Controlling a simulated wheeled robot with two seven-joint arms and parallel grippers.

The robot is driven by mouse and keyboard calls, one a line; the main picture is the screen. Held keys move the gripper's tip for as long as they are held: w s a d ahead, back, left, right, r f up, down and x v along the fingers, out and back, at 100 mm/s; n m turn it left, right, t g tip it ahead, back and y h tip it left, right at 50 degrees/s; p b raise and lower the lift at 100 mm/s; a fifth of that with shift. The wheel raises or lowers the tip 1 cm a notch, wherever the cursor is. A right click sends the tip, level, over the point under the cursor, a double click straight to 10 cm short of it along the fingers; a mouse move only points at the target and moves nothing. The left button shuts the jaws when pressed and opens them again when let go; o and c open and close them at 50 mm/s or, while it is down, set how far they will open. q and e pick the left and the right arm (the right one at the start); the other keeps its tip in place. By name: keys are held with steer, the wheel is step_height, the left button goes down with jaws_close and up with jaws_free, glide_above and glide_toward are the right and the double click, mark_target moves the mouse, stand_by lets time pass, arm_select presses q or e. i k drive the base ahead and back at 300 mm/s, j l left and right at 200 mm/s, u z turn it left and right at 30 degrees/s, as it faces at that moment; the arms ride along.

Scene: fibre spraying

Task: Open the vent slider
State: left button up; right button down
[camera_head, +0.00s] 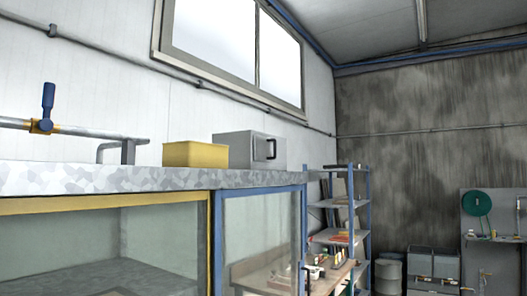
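No part is plainly recognisable as the vent slider. A grey pipe (14,123) at the left carries a blue upright handle (48,100) on a blue and yellow fitting. A grey bracket (122,149) stands right of it on the speckled cabinet top (70,178). A wide window (235,50) with a grey frame is high on the left wall; I cannot tell whether it slides. Neither my left nor my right gripper is in view.
A yellow box (195,154) and a grey box (245,150) stand on the cabinet top. Below are glass panels framed in yellow (105,203) and blue (262,190). A blue shelf rack (367,205), grey bins (433,264) and a tool board (493,255) stand farther right.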

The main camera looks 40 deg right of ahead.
mark_target(261, 144)
steer(key=i+l, duration=0.1)
steer(key=l, duration=0.35)
steer(key=i+l+u, duration=0.45)
steer(key=l, duration=0.95)
steer(key=l+u, duration=0.45)
steer(key=l, duration=0.9)
steer(key=k+l+u, duration=0.15)
steer(key=l+u, duration=0.3)
steer(key=l, duration=1)
steer(key=k+l+u, duration=0.1)
steer(key=l, duration=0.3)
steer(key=l+u, duration=0.1)
steer(key=l, duration=0.3)
steer(key=k+l, duration=0.15)
steer(key=l, duration=0.25)
steer(key=k+l+u, duration=0.15)
steer(key=l, duration=0.25)
steer(key=k+l+u, duration=0.1)
steer(key=l, duration=0.3)
steer(key=k+l+u, duration=0.1)
steer(key=l, duration=0.25)
